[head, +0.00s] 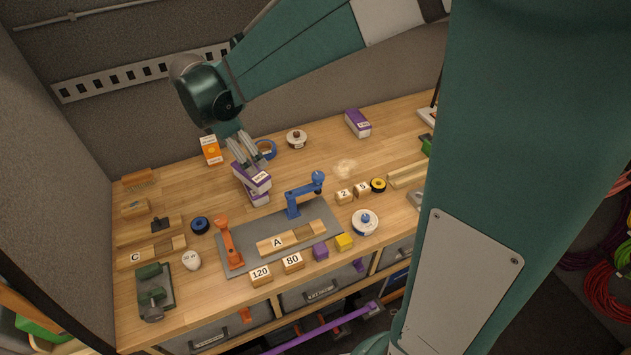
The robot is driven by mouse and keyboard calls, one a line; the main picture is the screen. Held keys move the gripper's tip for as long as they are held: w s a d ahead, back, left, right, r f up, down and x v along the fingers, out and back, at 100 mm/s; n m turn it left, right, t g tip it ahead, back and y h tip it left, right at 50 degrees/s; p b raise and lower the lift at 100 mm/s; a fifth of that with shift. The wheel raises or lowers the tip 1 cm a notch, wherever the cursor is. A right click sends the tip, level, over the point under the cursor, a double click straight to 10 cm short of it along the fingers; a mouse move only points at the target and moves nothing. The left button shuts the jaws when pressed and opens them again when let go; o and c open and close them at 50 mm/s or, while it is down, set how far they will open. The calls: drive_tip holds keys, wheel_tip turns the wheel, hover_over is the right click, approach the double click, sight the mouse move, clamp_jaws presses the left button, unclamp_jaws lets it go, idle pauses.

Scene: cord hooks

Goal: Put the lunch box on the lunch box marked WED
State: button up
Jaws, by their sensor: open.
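I see no lunch box and no WED marking that I can read. A purple and white box (252,180) sits on, or just above, a similar purple box (257,198) at the middle left of the bench. Small print on them is too small to read. My gripper (249,162) points down at the upper box with its fingers open. The fingertips are at or just behind its top; I cannot tell whether they touch it. The gripper hides part of that box's back.
A blue clamp (304,194) and an orange clamp (229,243) stand on the grey mat (325,220) in front.

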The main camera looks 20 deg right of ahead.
drive_tip(key=s+d+r+m+t+y, duration=0.1)
drive_tip(key=s+d+r+m, duration=0.1)
drive_tip(key=s+m, duration=0.4)
drive_tip(key=s+d+r+m+t+y, duration=0.1)
drive_tip(key=s+d+m, duration=0.3)
drive_tip(key=s, duration=0.7)
drive_tip(key=s+d+r+m+t+y, duration=0.1)
drive_tip(key=s+d+r+m, duration=0.3)
drive_tip(key=s+m, duration=0.5)
drive_tip(key=shift+s+t, duration=0.25)
drive_tip(key=shift+t, duration=0.65)
